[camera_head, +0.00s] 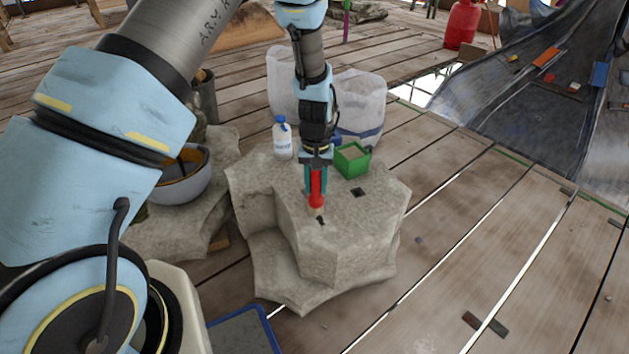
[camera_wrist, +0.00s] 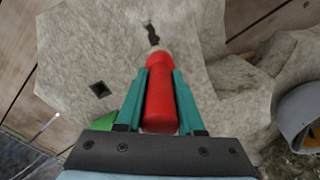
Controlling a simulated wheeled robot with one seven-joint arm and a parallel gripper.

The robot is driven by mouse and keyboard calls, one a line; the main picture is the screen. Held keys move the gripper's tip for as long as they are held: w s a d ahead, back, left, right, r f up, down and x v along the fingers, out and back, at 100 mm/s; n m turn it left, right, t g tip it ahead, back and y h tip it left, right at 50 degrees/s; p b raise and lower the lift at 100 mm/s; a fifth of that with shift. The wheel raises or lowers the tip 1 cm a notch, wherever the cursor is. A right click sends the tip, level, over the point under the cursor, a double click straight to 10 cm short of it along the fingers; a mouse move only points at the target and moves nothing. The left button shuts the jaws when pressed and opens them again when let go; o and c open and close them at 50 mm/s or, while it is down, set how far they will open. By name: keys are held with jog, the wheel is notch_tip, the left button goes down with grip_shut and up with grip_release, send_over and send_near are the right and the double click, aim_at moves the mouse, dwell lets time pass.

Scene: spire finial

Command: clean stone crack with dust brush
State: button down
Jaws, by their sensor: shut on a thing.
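The stone block (camera_head: 345,235) stands in the middle of the head view, with a flat top and a wider stepped base. A dark crack (camera_head: 321,220) marks its top near the front edge; it also shows in the wrist view (camera_wrist: 153,36). My gripper (camera_head: 316,188) points down over the top, its teal fingers shut on the red handle of the dust brush (camera_wrist: 160,95). The brush's pale tip is right beside the crack; I cannot tell whether it touches the stone. The bristles are mostly hidden by the handle in the wrist view.
A dark square hole (camera_head: 359,192) lies in the stone top to the right. A green box (camera_head: 352,160) and a white bottle (camera_head: 282,140) stand at the back of the stone. A grey bucket (camera_head: 180,178) stands to the left. Plank floor to the right is mostly clear.

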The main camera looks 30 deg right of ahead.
jog(key=shift+s, duration=0.15)
jog(key=shift+s+a+p, duration=0.2)
jog(key=shift+s+p, duration=0.4)
jog(key=shift+s, duration=0.85)
jog(key=shift+s, duration=0.1)
jog(key=shift+s+p, duration=0.65)
jog(key=shift+s, duration=0.65)
jog(key=shift+r, duration=0.1)
notch_tip(320, 180, up, 7)
jog(key=p, duration=0.6)
